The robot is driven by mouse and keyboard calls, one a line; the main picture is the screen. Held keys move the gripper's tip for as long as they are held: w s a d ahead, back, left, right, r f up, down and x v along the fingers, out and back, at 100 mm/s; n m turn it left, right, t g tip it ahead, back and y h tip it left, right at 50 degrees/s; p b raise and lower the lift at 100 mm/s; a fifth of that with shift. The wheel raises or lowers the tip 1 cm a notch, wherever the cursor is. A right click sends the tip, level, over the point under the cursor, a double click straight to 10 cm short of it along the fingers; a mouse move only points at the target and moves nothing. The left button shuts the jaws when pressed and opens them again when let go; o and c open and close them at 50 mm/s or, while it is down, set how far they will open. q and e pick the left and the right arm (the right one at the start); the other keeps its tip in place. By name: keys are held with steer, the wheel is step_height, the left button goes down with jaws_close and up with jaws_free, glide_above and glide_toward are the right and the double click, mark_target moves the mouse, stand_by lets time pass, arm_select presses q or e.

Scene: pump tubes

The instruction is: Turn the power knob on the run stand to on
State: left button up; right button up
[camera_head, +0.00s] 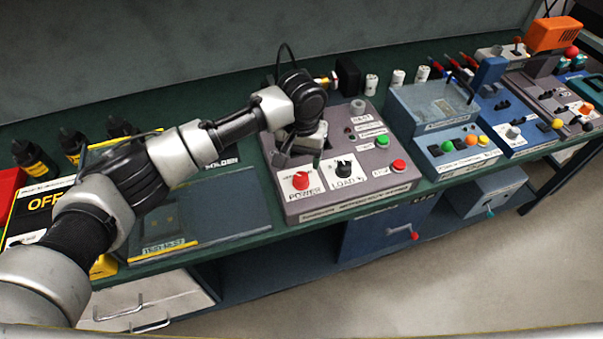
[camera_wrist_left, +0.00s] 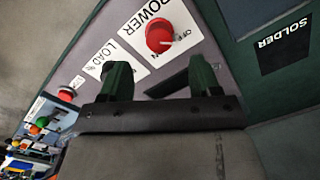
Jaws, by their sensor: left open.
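The red power knob (camera_head: 300,180) sits on a white plate marked POWER at the front left of the grey run stand (camera_head: 345,205). It also shows in the left wrist view (camera_wrist_left: 159,38), with small ON and OFF marks beside it; which mark it points to I cannot tell. My left gripper (camera_head: 300,160) is over the stand, just behind the knob. In the left wrist view its two green fingers (camera_wrist_left: 160,80) are apart and empty, with the knob beyond the gap between their tips. My right gripper is in neither view.
A black LOAD knob (camera_head: 344,167) is right of the power knob, with a red button (camera_head: 398,166) and a green button (camera_head: 382,141) further right. A blue station (camera_head: 440,125) stands to the right. A dark mat (camera_head: 225,205) lies to the left.

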mark_target(301, 175)
arm_select(q)
step_height(301, 175, down, 7)
steer(key=shift+f, duration=0.1)
stand_by(0.3)
steer(key=c, duration=0.9)
